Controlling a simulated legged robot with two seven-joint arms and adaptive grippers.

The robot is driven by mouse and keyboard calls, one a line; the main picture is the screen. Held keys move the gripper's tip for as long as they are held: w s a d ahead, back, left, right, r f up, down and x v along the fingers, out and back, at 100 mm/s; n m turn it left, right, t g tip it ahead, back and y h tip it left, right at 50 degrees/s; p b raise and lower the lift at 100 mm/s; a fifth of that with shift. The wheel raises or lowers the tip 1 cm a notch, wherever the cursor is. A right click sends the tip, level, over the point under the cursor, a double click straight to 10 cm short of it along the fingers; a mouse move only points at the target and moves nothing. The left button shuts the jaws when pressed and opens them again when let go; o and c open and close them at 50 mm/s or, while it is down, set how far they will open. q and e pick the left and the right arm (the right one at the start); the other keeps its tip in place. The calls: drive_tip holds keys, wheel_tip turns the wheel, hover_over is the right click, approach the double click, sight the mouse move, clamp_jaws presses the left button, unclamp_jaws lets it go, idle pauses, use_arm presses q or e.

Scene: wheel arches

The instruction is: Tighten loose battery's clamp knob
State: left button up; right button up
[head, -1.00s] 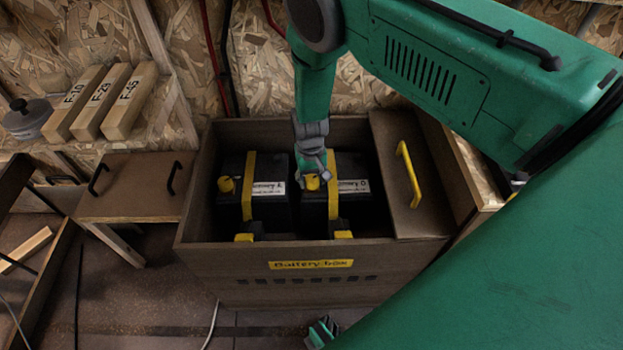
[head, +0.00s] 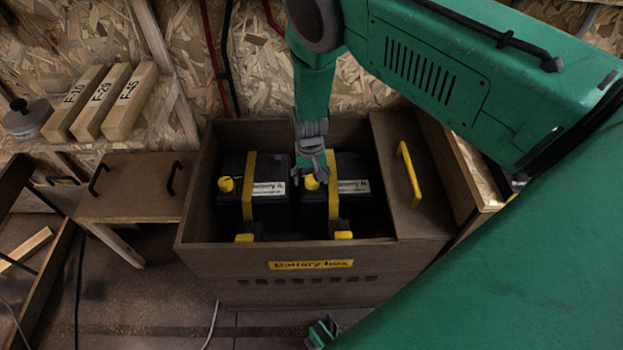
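The open wooden battery box (head: 215,255) holds two black batteries side by side. The left battery (head: 272,208) has a yellow strap and a yellow clamp knob (head: 226,184) at its left. The right battery (head: 355,207) has a yellow strap (head: 334,200) and its own yellow knob (head: 311,183). My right gripper (head: 313,176) points down at the right battery's knob, with its fingertips at or around it. The fingers partly hide the knob, and I cannot tell whether they grip it.
A lid panel with a yellow handle (head: 408,174) covers the box's right end. A brown panel with black handles (head: 135,188) stands at the left. Labelled wooden blocks (head: 100,102) sit on a shelf behind it. My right arm covers the right side.

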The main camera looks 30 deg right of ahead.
sight(310, 178)
drive_tip(key=shift+s, duration=0.15)
wheel_tip(310, 178, up, 12)
drive_tip(key=shift+a+f, duration=0.15)
idle(0.4)
idle(0.4)
